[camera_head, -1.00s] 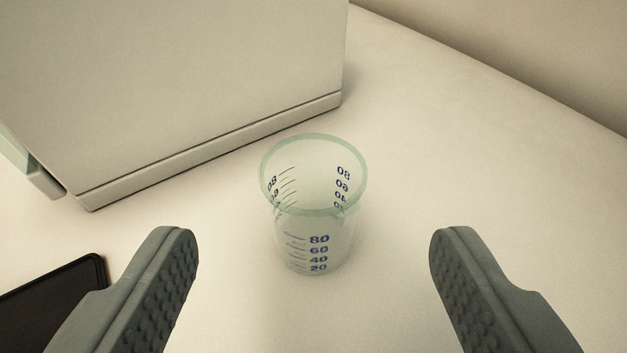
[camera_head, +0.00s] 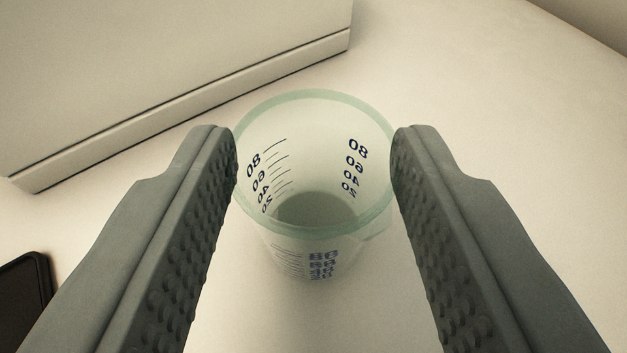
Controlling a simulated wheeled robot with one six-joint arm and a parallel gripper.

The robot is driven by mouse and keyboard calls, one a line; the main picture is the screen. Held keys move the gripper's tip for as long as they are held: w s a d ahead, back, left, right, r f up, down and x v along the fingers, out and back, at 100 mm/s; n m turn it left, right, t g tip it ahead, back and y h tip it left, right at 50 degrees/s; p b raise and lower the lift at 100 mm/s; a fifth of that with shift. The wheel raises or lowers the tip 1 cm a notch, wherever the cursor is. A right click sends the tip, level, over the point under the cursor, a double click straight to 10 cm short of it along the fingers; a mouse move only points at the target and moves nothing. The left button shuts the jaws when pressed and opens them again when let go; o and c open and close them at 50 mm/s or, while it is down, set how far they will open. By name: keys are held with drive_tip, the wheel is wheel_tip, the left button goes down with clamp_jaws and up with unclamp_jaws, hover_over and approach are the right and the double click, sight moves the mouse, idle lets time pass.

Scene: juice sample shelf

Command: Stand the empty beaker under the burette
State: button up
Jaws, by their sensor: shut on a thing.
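The empty beaker (camera_head: 316,238) is clear with a pale green rim and blue graduation marks. It stands upright on the white surface in the middle of the view. My gripper (camera_head: 315,150) is shut on it, with one grey ridged finger against each side near the rim. The beaker's inside shows no liquid. The burette is not in view.
A white box-like cabinet (camera_head: 170,80) stands at the upper left, close behind the beaker. A dark flat object (camera_head: 25,300) lies at the lower left edge. The white surface (camera_head: 500,120) to the right is clear.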

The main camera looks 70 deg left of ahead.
wheel_tip(320, 180, up, 10)
idle(0.7)
drive_tip(key=shift+s, duration=0.1)
